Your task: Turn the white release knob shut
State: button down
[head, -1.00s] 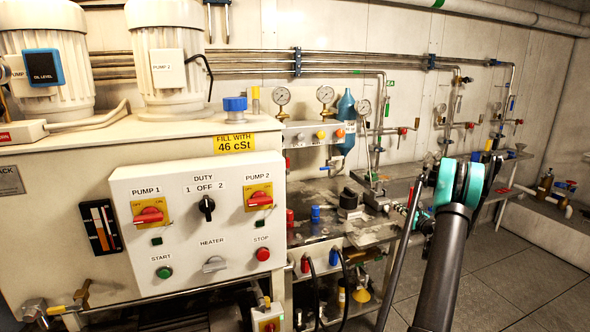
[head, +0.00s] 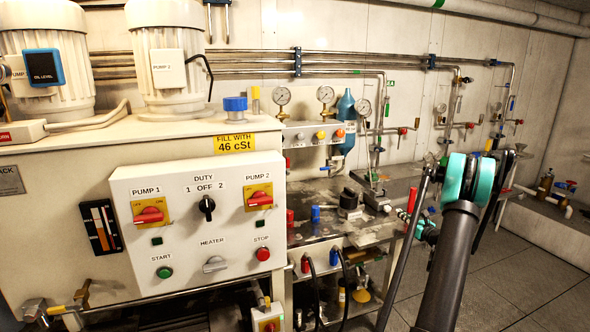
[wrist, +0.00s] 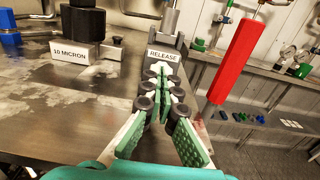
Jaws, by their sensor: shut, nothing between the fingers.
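In the wrist view, a block with a white RELEASE label (wrist: 164,55) stands at the far edge of the metal bench. A small whitish part, likely the release knob (wrist: 161,68), shows just below the label and is mostly hidden by my fingertips. My gripper (wrist: 160,77) points at it with its green-padded fingers closed together at the tips and nothing between them. I cannot tell whether the tips touch the knob. In the head view, the knob is too small and covered to make out.
A long red handle (wrist: 234,58) rises just right of my gripper. A block labelled 10 MICRON (wrist: 80,52) with a black top stands to the left. The metal bench top (wrist: 70,105) between is clear. The pump control panel (head: 196,232) stands left in the head view.

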jog(key=shift+x, duration=3.5)
jog(key=shift+d+f, duration=0.1)
jog(key=shift+f, duration=0.1)
jog(key=shift+w+d, duration=0.2)
jog(key=shift+d, duration=0.5)
jog(key=shift+d+r, duration=0.1)
jog(key=shift+r, duration=0.25)
jog(key=shift+v, duration=2.9)
